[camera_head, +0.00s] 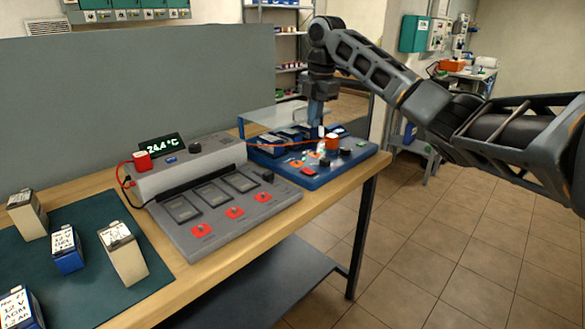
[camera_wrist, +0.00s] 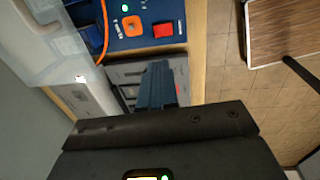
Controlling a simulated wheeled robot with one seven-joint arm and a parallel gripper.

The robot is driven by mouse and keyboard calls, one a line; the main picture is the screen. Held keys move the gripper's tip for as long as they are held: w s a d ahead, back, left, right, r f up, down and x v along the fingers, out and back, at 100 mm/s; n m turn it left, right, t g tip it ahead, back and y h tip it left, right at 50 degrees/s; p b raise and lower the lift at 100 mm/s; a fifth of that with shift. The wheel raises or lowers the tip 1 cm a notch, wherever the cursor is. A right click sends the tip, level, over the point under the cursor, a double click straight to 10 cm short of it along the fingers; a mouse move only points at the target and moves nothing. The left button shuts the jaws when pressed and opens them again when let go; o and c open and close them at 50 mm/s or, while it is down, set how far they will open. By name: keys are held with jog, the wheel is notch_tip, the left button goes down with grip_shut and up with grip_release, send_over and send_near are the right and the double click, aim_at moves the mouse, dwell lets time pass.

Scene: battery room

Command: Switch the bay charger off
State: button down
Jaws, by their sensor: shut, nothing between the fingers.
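A blue charger unit (camera_head: 330,172) stands at the right end of the bench, with dark blue batteries in its back part. Its sloped front carries a red rocker switch (camera_head: 308,171), orange and dark controls and a lit green light. In the wrist view the red rocker switch (camera_wrist: 163,29) sits beside an orange button (camera_wrist: 132,26) and a green light (camera_wrist: 125,7). My gripper (camera_head: 317,122) is shut and empty, pointing down above the unit. Its fingers (camera_wrist: 155,80) appear apart from the switch in the wrist view. Which way the rocker is tipped I cannot tell.
A grey unit (camera_head: 220,207) with a lit display (camera_head: 163,147), empty bays and red controls stands left of the blue one. Several loose batteries stand on a green mat (camera_head: 90,262). An orange cable (camera_wrist: 103,35) runs by the controls. A grey partition (camera_head: 130,90) stands behind.

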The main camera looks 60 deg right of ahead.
aim_at(310, 171)
jog(key=shift+w+d+f, duration=0.1)
jog(key=shift+w+d, duration=0.15)
jog(key=f, duration=0.4)
jog(key=w+f, duration=0.1)
jog(key=f, duration=0.4)
jog(key=f+p, duration=0.1)
jog(key=f, duration=0.4)
jog(key=shift+w+d, duration=0.15)
jog(key=shift+w, duration=0.15)
jog(key=shift+w+f, duration=0.1)
jog(key=shift+f, duration=0.15)
jog(key=shift+s+p, duration=0.2)
jog(key=shift+p, duration=0.15)
jog(key=shift+s+a+p, duration=0.2)
jog(key=shift+s+p, duration=0.4)
jog(key=shift+s, duration=0.05)
jog(key=shift+r, duration=0.1)
